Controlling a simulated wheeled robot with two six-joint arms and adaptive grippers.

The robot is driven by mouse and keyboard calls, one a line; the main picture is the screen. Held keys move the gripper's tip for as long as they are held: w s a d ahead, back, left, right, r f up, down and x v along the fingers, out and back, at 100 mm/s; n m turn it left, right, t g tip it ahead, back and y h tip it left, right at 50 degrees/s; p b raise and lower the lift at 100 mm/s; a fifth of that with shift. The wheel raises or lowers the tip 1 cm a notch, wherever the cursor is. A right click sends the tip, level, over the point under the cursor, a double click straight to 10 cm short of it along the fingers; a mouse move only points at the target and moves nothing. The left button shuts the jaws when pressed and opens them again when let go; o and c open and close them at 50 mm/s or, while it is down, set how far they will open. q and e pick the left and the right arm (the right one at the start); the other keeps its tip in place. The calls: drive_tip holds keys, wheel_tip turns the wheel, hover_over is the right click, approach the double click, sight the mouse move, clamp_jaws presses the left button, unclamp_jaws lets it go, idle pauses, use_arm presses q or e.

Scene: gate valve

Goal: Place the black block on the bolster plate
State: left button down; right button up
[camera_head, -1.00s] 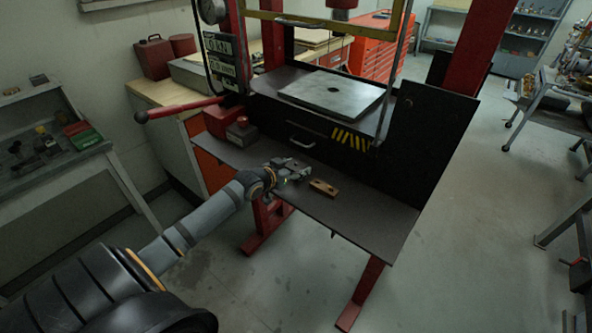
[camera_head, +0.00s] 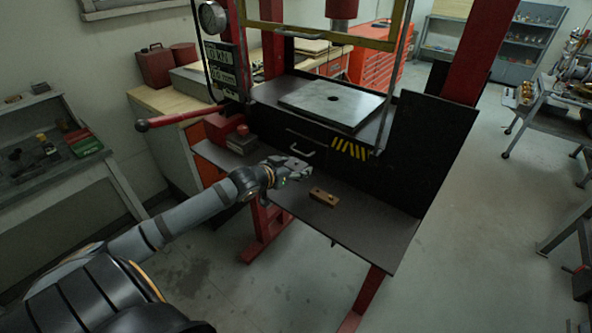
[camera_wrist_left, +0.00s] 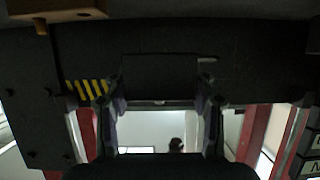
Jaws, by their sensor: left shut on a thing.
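The black block (camera_wrist_left: 160,78) is between the fingers of my left gripper in the left wrist view. My left gripper (camera_head: 300,174) is shut on it, above the dark front shelf of the press in the head view, where the block itself is hard to make out. My right gripper is not in view.
A brown block with holes (camera_head: 324,197) lies on the shelf (camera_head: 365,220) to the right of my gripper. A drawer front with a handle (camera_head: 302,152) is behind. Red press columns (camera_head: 482,50) and a yellow frame (camera_head: 325,36) stand around the plate. A red lever (camera_head: 185,117) sticks out left.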

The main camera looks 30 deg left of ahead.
use_arm(q)
drive_tip(key=r, duration=0.1)
drive_tip(key=s+d+r+p, duration=0.2)
drive_tip(key=r, duration=0.1)
drive_tip(key=shift+s+r, duration=0.1)
drive_tip(key=shift+s, duration=0.1)
drive_tip(key=s+d+r+p, duration=0.3)
drive_tip(key=s+d+p, duration=0.2)
drive_tip(key=s+p, duration=0.15)
drive_tip(key=f+b, duration=0.6)
drive_tip(key=b, duration=0.1)
drive_tip(key=shift+s+a+f, duration=0.15)
drive_tip(key=shift+s+f, duration=0.05)
drive_tip(key=shift+f, duration=0.2)
drive_tip(key=shift+r, duration=0.2)
drive_tip(key=shift+s, duration=0.1)
